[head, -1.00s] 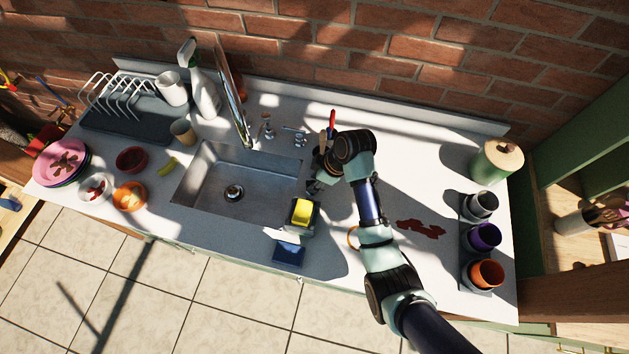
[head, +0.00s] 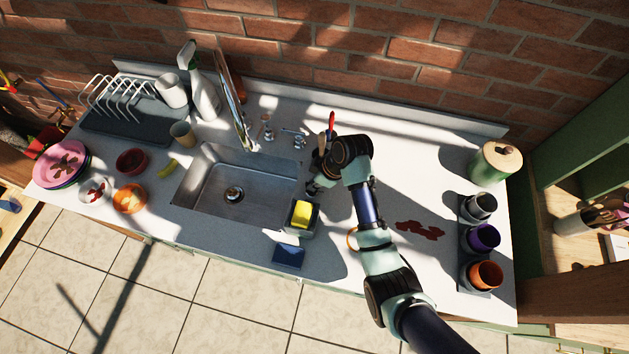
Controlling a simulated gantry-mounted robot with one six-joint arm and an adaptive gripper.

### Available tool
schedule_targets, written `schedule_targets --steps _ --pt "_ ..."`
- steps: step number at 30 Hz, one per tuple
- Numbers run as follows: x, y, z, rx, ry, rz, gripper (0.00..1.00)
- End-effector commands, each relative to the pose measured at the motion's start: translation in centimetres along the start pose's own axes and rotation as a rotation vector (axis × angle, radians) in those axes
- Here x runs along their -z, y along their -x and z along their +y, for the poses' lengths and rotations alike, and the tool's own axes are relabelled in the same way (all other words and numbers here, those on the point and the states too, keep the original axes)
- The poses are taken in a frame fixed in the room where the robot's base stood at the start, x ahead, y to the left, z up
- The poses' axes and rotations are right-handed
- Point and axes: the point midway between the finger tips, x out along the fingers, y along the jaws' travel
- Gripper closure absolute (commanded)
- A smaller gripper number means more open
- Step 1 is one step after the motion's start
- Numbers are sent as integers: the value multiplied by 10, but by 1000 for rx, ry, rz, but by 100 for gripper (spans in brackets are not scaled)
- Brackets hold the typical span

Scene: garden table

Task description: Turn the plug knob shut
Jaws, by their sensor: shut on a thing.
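The metal sink (head: 210,190) is set into the white counter, and its dark round drain plug (head: 234,194) shows in the middle of the basin floor. My gripper (head: 315,186) is low over the counter at the sink's right edge. It is shut on the plug knob, which the fingers and wrist hide from this view. How far the knob is turned cannot be seen. Small metal tap fittings (head: 267,130) stand behind the sink.
A holder with a yellow sponge (head: 302,214) stands close in front of my gripper. A blue sponge (head: 289,256) lies nearer the front edge. An upright red-handled tool (head: 331,122) stands just behind my wrist. Dark cups (head: 483,237) stand at the right.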

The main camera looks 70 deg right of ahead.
Motion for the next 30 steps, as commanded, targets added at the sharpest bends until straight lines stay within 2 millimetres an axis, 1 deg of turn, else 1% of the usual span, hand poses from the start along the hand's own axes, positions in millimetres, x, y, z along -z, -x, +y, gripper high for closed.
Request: schedule_targets --steps 1,8,30 --pt "2 3 0 -7 -15 0 100" --pt "3 6 -3 -62 -152 0 100" --pt "6 3 -7 -329 -793 0 100"
